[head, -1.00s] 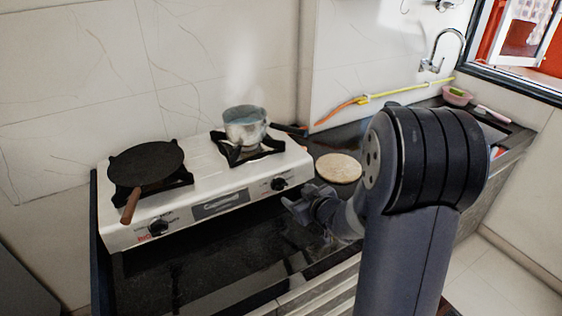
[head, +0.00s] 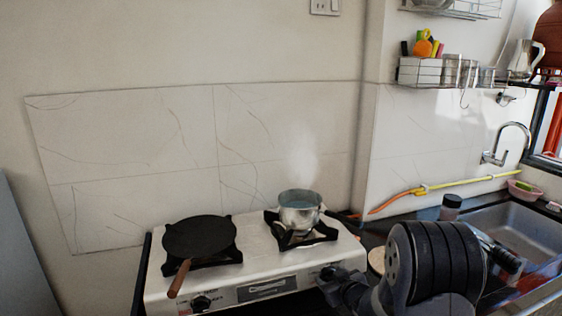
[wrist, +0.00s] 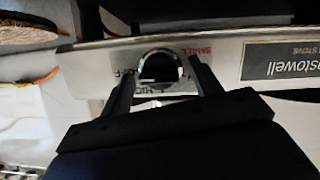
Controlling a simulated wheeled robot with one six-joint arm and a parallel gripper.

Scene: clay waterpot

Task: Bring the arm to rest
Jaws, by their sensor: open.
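My gripper (head: 342,282) is in front of the stove's right knob (head: 328,272) in the head view, low in the picture and partly hidden by my arm. In the wrist view my gripper (wrist: 163,75) has its two fingers apart, with the dark round knob (wrist: 160,67) showing between them. I cannot tell whether the fingers touch the knob. No object is held.
The white stove (head: 255,252) carries a black pan (head: 200,237) on the left and a metal pot (head: 300,212) with steam above it on the right. A round board (head: 377,259) is partly behind my arm. A sink (head: 495,232) is at right.

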